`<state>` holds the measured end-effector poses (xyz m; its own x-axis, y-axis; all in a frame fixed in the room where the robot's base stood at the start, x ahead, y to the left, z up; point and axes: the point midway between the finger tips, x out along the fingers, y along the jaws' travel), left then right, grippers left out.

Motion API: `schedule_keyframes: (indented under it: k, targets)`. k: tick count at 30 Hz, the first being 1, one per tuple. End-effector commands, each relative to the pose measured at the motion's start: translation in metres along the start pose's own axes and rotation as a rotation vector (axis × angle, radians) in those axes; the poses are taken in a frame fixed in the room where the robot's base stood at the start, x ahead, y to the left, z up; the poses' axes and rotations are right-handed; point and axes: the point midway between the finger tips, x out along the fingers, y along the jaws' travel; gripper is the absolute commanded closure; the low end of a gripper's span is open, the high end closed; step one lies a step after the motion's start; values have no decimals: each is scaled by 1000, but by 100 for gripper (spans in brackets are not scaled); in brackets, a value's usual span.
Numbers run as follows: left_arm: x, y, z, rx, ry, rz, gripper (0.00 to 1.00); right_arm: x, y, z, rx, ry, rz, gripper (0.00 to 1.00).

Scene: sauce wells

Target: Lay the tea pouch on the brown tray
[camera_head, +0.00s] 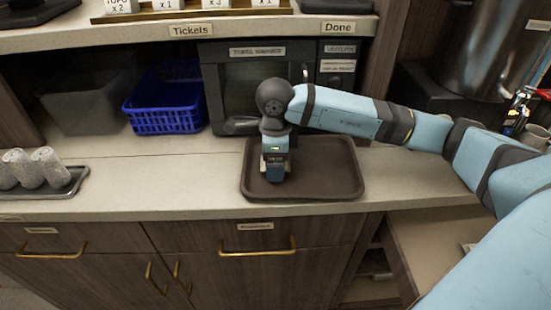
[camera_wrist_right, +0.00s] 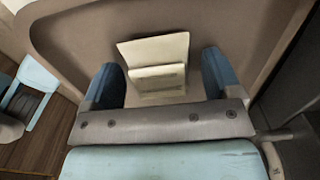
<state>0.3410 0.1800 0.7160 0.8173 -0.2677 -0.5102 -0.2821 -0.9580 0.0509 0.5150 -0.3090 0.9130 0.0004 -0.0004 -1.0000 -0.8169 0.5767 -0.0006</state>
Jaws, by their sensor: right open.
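The brown tray (camera_head: 335,185) lies on the counter in front of the microwave in the head view. Its surface and raised rim also fill much of the right wrist view (camera_wrist_right: 75,45). My right gripper (camera_head: 274,176) points down over the left part of the tray. In the right wrist view my right gripper (camera_wrist_right: 160,76) is open, with its two blue fingers apart. A cream, folded-looking tea pouch (camera_wrist_right: 155,52) shows between and just beyond the fingers, against the tray's surface. My left gripper is not in view.
A blue basket (camera_head: 165,112) and a microwave (camera_head: 255,85) stand behind the tray. A steel pot (camera_head: 490,45) stands at the right. The counter left of the brown tray is clear.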

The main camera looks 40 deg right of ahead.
Motion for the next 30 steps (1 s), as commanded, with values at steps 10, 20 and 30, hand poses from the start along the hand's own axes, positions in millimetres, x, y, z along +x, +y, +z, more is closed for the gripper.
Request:
schedule_keyframes:
  k: [10,20,30]
  targets:
    - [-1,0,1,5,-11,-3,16,-34,-1,0,0,-3,-4,16]
    - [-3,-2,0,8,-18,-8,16,-102,-1,0,-1,-3,-2,16]
    - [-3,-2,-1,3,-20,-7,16,-124,0,0,0,-1,0,16]
